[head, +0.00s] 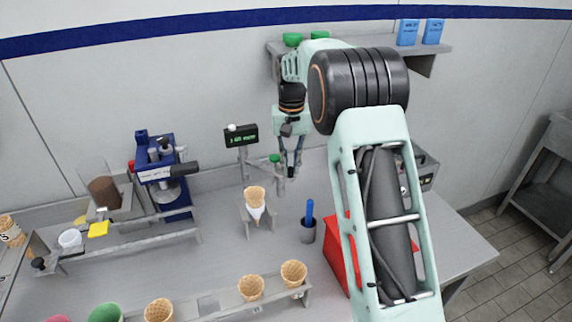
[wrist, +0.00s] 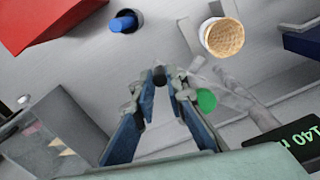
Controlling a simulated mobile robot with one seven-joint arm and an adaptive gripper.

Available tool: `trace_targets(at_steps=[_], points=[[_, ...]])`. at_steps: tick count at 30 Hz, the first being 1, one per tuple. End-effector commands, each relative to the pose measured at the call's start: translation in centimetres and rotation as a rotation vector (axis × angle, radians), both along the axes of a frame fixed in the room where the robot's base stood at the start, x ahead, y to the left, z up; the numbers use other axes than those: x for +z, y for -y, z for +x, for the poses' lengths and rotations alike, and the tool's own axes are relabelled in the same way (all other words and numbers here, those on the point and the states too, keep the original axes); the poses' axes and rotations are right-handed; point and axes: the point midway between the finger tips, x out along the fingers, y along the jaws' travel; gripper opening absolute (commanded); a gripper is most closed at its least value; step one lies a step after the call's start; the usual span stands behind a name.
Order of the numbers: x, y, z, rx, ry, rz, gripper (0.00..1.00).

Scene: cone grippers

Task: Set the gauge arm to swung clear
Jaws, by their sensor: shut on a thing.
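The gauge is a grey post with a dark display (head: 241,135) showing green figures, in front of the back wall. The display also shows at the lower right of the wrist view (wrist: 293,146). A green knob (head: 275,158) sits on the grey gauge arm (head: 281,186), just left of my gripper; the knob is beside the right finger in the wrist view (wrist: 206,100). My gripper (head: 291,172) points down, its fingertips closed together (wrist: 160,76) on a small dark piece that seems to be the gauge arm's end. The fingers hide most of that piece.
A cone in a white sleeve (head: 255,204) stands in a holder left of my gripper. A dark cup with a blue stick (head: 308,230) and a red box (head: 336,262) stand in front. A blue machine (head: 165,175) is further left. A wall shelf (head: 445,52) is above.

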Motion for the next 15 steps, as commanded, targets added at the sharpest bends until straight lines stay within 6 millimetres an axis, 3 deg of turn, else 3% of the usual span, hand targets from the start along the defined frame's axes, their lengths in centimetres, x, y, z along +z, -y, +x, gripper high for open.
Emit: trace_targets(at_steps=[15], points=[[0.1, 1.2, 1.9, 0.134, 0.002, -0.001, 0.0]])
